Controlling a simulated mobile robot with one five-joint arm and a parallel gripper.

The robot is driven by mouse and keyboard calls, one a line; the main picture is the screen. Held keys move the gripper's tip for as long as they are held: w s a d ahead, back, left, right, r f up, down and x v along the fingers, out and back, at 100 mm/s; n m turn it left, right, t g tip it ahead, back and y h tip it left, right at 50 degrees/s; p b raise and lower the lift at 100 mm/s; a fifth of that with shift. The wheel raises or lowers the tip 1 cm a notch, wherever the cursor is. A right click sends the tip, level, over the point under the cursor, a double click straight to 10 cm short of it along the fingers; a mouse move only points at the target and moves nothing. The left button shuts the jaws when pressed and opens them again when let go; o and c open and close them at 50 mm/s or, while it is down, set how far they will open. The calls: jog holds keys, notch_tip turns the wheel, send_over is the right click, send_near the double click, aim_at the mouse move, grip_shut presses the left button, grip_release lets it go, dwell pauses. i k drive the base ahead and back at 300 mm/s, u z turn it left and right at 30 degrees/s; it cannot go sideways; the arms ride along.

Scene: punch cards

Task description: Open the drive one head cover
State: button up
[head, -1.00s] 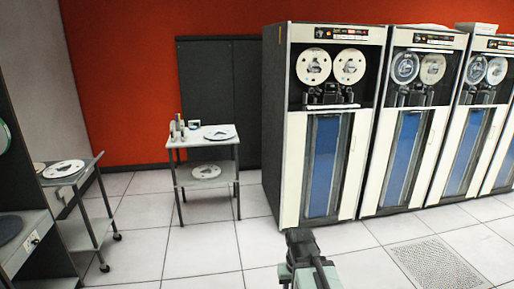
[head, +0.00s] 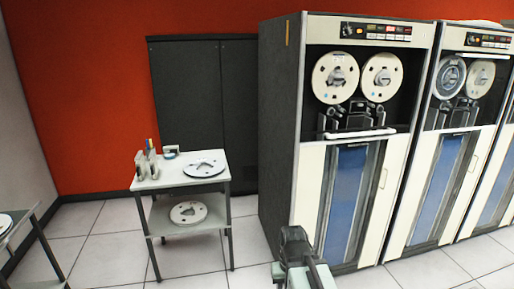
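The nearest tape drive (head: 309,190), a tall cream and dark cabinet, stands right of centre in the head view. It seems to be drive one, but its label is too small to read. Two white reels (head: 336,77) sit in its upper bay. Below them is a dark head assembly (head: 352,116) with a pale horizontal bar (head: 360,134) that may be the head cover; I cannot tell whether it is open. My gripper (head: 294,240) shows at the bottom centre, low in front of the drive and apart from it. Its fingers cannot be made out.
A small two-tier cart (head: 150,187) with reels stands left of the drive. More tape drives (head: 428,180) continue to the right. Another table (head: 38,222) is cut off at the left edge. Tiled floor (head: 105,240) lies open in front.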

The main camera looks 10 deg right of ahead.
aim_at(355, 107)
jog(key=u, duration=0.05)
jog(key=i, duration=0.25)
jog(key=z, duration=0.85)
jog(key=k, duration=0.6)
jog(key=u, duration=0.35)
jog(key=i, duration=0.6)
jog(key=u, duration=0.5)
jog(key=i, duration=1.05)
